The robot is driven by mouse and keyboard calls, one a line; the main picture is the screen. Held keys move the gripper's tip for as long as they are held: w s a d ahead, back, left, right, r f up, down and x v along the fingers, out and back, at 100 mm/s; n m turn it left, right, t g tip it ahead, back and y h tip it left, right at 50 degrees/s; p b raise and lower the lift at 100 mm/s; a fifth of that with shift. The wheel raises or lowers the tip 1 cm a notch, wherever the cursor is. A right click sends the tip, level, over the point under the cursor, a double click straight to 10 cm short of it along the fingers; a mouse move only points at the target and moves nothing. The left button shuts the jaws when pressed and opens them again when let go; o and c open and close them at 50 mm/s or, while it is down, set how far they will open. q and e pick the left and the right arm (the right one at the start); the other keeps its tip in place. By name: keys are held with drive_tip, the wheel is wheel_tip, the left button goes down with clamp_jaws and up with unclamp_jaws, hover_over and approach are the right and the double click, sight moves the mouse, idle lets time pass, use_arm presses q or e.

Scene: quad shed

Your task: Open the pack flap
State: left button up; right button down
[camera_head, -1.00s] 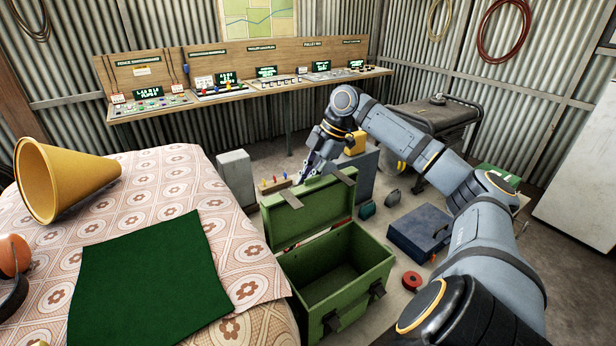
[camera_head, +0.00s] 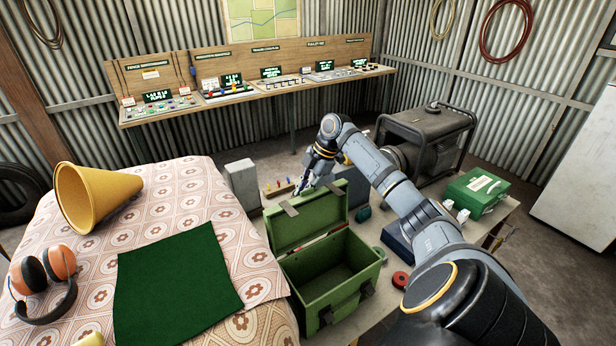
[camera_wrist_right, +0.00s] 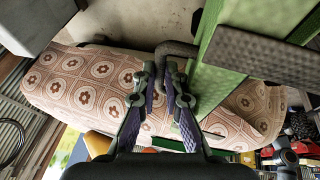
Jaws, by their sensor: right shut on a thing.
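The pack is a green box (camera_head: 362,293) standing open in the head view, its inside empty where it shows. Its green flap (camera_head: 310,226) stands raised along the far side, with two dark straps over its top edge. My right gripper (camera_head: 298,190) is at the flap's top edge, coming down from behind. In the right wrist view, its two fingers (camera_wrist_right: 162,88) are shut on a dark grey bent pull (camera_wrist_right: 178,47) beside the green flap (camera_wrist_right: 225,85). The fingertips are small in the head view. My left gripper is not in view.
A bed with a patterned cover (camera_head: 185,175) and dark green cloth (camera_head: 175,285) is close on the left. A red roll (camera_head: 400,280), a dark blue box (camera_head: 396,240) and a green case (camera_head: 475,192) lie to the right. A grey block (camera_head: 243,183) stands behind the pack.

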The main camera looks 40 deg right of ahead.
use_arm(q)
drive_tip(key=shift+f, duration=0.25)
use_arm(e)
drive_tip(key=shift+w+f+t, duration=0.3)
drive_tip(key=shift+w+f, duration=0.05)
drive_tip(key=shift+f, duration=0.25)
drive_tip(key=c, duration=1.4)
unclamp_jaws()
drive_tip(key=shift+c, duration=0.2)
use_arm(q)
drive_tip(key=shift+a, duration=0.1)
use_arm(e)
drive_tip(key=shift+o, duration=0.2)
drive_tip(key=shift+w+f, duration=0.2)
drive_tip(key=shift+w, duration=0.15)
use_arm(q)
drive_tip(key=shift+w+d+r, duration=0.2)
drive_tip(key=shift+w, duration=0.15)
use_arm(e)
drive_tip(key=v, duration=1.4)
drive_tip(key=shift+w+a+r, duration=0.15)
drive_tip(key=shift+a+r, duration=0.05)
drive_tip(key=shift+r, duration=0.1)
